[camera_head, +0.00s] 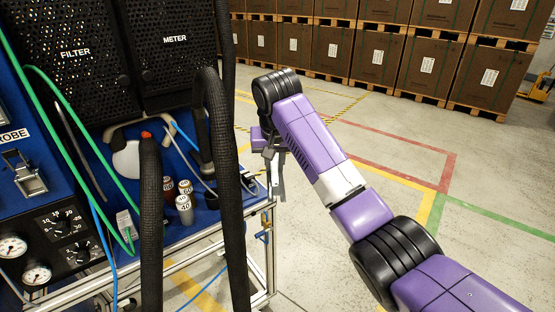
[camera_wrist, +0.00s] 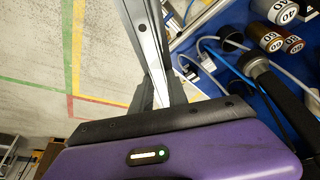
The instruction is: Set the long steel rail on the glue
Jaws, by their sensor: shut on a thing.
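My gripper (camera_head: 276,168) hangs beside the right edge of the blue workbench. In the wrist view its dark fingers (camera_wrist: 160,92) are shut on a narrow pale steel strip (camera_wrist: 150,45), which runs up to the top edge. I cannot tell if this strip is the long steel rail, and its far end is out of view. In the head view the held piece is hard to separate from the grey fingers. I see no glue in either view.
Gauges (camera_head: 36,275) are at lower left. Brown crates (camera_head: 375,60) line the back; the floor (camera_head: 330,255) right of the bench is clear.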

